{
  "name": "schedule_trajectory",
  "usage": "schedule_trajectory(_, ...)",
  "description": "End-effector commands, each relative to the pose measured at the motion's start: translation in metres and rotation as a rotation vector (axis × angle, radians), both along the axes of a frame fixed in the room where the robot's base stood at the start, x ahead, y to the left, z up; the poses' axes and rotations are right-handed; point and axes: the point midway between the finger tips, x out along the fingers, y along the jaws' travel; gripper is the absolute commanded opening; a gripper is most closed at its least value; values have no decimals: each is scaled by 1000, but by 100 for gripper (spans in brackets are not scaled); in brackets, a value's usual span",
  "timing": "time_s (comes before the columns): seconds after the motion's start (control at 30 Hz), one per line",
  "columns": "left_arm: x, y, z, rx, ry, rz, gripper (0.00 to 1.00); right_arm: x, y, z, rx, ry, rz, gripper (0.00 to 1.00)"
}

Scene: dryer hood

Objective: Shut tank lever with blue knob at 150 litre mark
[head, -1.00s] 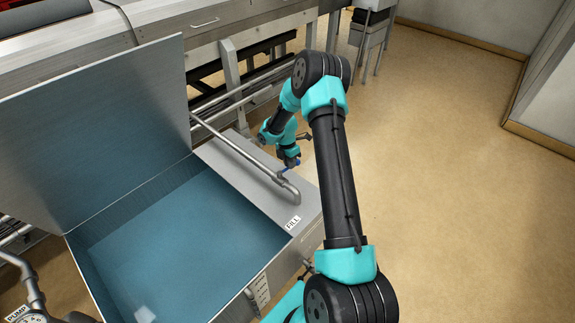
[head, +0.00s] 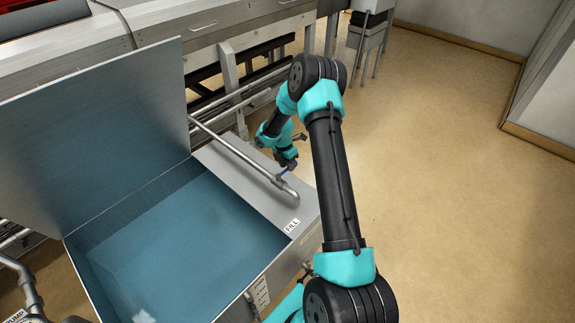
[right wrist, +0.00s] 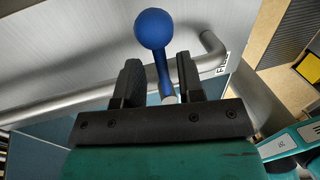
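The tank lever with the blue knob (right wrist: 153,29) stands on the fill pipe (head: 240,155) above the tank's right side. In the right wrist view its blue stem passes between the two fingers of my right gripper (right wrist: 158,75). The fingers are apart, with a visible gap beside the stem, and the knob sticks out past their tips. In the head view the right gripper (head: 287,160) is small and partly hides the lever. The open tank (head: 262,208) holds bluish water (head: 180,245). A scale plate (head: 260,291) is on its front wall; its marks are too small to read. My left gripper is out of view.
A FILL label (head: 292,225) is beside the pipe end. The tank lid (head: 95,125) stands raised at the left. A metal machine with rails (head: 215,35) is behind. Pump pipes (head: 25,285) are at the lower left. The floor (head: 450,180) at the right is clear.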

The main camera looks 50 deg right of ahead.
Motion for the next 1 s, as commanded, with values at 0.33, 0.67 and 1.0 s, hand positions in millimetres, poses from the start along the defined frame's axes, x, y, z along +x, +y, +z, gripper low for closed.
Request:
schedule_trajectory(0.33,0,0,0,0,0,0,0,0,0,2,0,0,-2,38)
schedule_trajectory(0.67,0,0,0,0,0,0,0,9,0,42,-2,-3,-2,38)
schedule_trajectory(1.0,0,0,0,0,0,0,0,22,0,106,-2,-3,-1,38)
